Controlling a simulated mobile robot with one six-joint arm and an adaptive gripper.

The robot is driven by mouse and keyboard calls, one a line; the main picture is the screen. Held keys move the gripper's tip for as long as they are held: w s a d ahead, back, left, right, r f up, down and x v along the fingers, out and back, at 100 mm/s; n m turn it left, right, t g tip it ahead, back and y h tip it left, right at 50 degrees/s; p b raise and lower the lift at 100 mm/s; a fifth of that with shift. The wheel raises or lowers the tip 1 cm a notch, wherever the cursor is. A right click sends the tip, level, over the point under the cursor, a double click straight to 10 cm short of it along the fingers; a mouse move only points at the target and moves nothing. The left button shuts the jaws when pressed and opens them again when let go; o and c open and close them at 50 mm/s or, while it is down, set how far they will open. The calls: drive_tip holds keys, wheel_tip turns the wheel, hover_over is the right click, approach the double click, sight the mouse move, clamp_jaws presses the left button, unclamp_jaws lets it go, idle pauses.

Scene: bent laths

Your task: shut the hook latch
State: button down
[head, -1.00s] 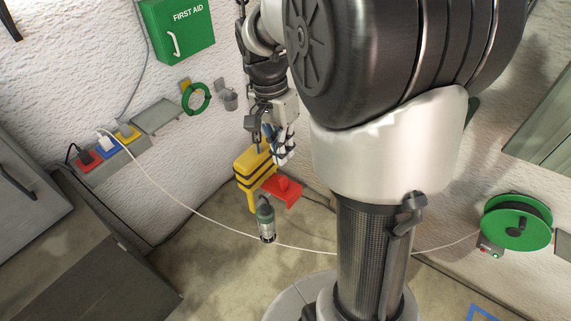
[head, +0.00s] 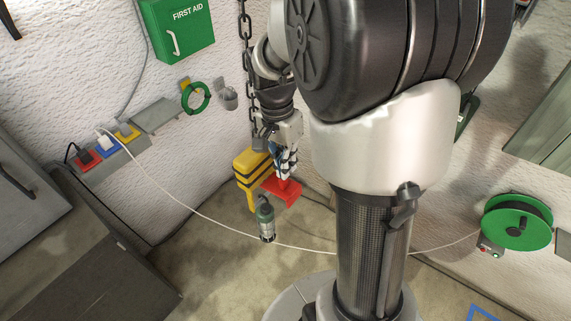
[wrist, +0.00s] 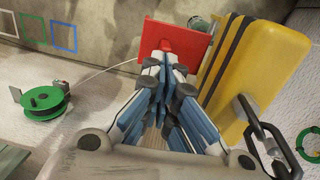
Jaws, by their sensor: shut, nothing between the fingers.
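A yellow block with black stripes (head: 248,166) hangs on a dark chain (head: 246,60), and in the wrist view it fills the right side (wrist: 255,65). A yellow arm of it reaches down beside a green and grey canister-like object (head: 265,220). A red plate-like part (head: 283,190), apparently the latch, sticks out to the right of the block; it also shows in the wrist view (wrist: 185,38). My gripper (head: 286,172) is shut and empty, its tips just above or at the red part. The fingers (wrist: 165,65) overlap its lower edge in the wrist view; I cannot tell whether they touch.
A power strip (head: 108,147) and a green ring (head: 196,98) are on the left wall, under a first aid box (head: 178,30). A green cable reel (head: 517,222) is at right, with a thin white cable crossing low. A grey cabinet (head: 75,250) stands at left.

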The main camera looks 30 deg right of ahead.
drive_tip(key=shift+s+f, duration=0.1)
drive_tip(key=shift+s, duration=0.2)
drive_tip(key=shift+f+t+b, duration=0.1)
drive_tip(key=shift+t+b, duration=0.2)
drive_tip(key=shift+b, duration=0.1)
